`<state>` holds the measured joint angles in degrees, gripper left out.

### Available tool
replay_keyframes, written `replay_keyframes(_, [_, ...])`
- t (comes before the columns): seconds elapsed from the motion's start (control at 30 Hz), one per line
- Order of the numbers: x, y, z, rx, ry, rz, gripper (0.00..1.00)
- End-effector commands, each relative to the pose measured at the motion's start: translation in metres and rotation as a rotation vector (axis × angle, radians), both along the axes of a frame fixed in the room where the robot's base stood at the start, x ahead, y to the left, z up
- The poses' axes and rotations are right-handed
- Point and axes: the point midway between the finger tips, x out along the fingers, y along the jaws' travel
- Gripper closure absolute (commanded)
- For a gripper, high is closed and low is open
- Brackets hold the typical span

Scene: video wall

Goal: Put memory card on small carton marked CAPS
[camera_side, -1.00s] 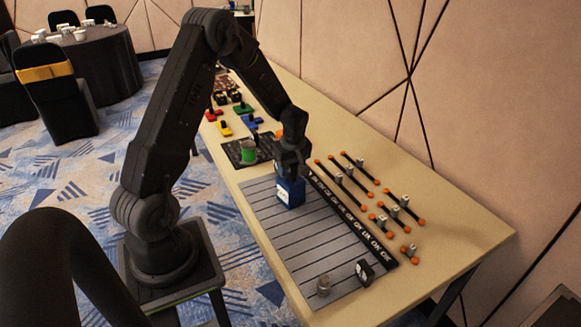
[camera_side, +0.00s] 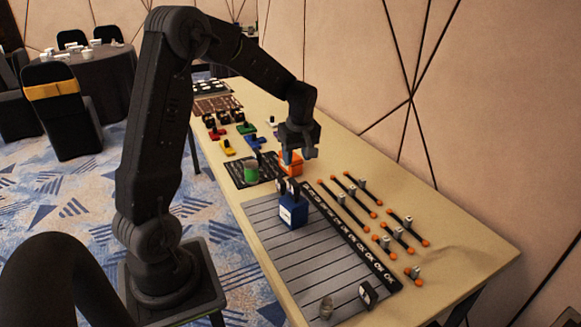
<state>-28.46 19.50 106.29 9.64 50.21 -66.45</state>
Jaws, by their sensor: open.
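A small blue carton (camera_side: 293,212) with a white label stands on the far part of the grey lined mat (camera_side: 305,258); the label is too small to read. Small dark upright pieces (camera_side: 293,188) show at the top of the carton; I cannot tell whether one is the memory card. My gripper (camera_side: 289,160) is open, pointing down beyond and above the carton, in front of an orange box (camera_side: 291,169) in the picture. It appears apart from the blue carton, with nothing clearly between its fingers.
Black rods with orange ends (camera_side: 345,208) lie on the right. A small metal piece (camera_side: 326,308) and a black piece (camera_side: 367,294) stand at the near mat edge. Coloured pieces (camera_side: 228,146) lie farther back.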

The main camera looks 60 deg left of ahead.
Motion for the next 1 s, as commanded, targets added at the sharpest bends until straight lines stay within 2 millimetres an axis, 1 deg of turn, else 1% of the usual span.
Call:
replay_keyframes(0.07, [-0.002, -0.013, 0.014, 0.005, -0.014, -0.062, 0.52])
replay_keyframes(0.13, [-0.008, -0.033, 0.032, 0.013, -0.033, -0.162, 0.52])
replay_keyframes(0.17, [-0.011, -0.044, 0.041, 0.019, -0.044, -0.218, 0.52])
replay_keyframes(0.2, [-0.018, -0.059, 0.053, 0.028, -0.059, -0.302, 0.52])
replay_keyframes(0.27, [-0.030, -0.084, 0.071, 0.042, -0.083, -0.438, 0.52])
replay_keyframes(0.3, [-0.040, -0.100, 0.081, 0.053, -0.098, -0.532, 0.52])
replay_keyframes(0.37, [-0.056, -0.123, 0.095, 0.072, -0.121, -0.671, 0.52])
replay_keyframes(0.4, [-0.067, -0.137, 0.102, 0.087, -0.137, -0.765, 0.52])
replay_keyframes(0.47, [-0.086, -0.157, 0.111, 0.112, -0.160, -0.903, 0.52])
replay_keyframes(0.5, [-0.098, -0.170, 0.116, 0.128, -0.176, -0.993, 0.52])
replay_keyframes(0.6, [-0.128, -0.194, 0.122, 0.174, -0.211, -1.199, 0.52])
replay_keyframes(0.7, [-0.152, -0.211, 0.123, 0.216, -0.240, -1.361, 0.52])
replay_keyframes(0.8, [-0.167, -0.220, 0.122, 0.247, -0.258, -1.470, 0.52])
replay_keyframes(0.9, [-0.175, -0.225, 0.121, 0.263, -0.268, -1.525, 0.52])
replay_keyframes(1.0, [-0.177, -0.226, 0.121, 0.267, -0.268, -1.542, 0.52])
